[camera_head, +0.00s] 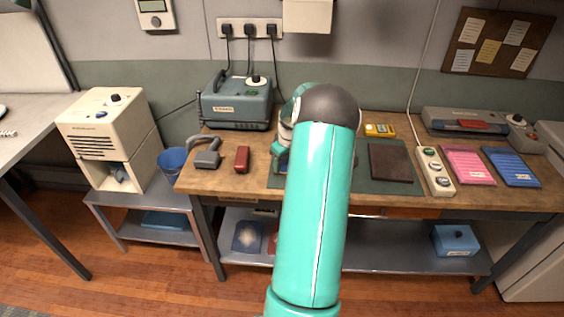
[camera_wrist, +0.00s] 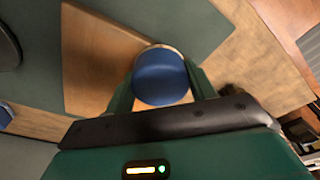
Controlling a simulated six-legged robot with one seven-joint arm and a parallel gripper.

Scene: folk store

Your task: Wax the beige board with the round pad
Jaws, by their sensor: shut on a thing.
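The beige board (camera_wrist: 92,58) lies on the dark green mat (camera_wrist: 235,30) in the wrist view, its right part hidden behind the pad and a finger. The round pad (camera_wrist: 160,78) has a blue body with a pale rim at its far edge. My gripper (camera_wrist: 160,88) is shut on the pad, one green finger on each side. The pad overlaps the board's right end in the picture; I cannot tell whether it touches the board. In the head view my arm hides the board and most of my gripper.
On the workbench, a dark brown slab (camera_head: 390,162) lies on the mat right of my arm. A power strip (camera_head: 435,170), pink tray (camera_head: 468,165) and blue tray (camera_head: 511,167) lie farther right. A red block (camera_head: 242,159) and grey tool (camera_head: 207,158) lie left.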

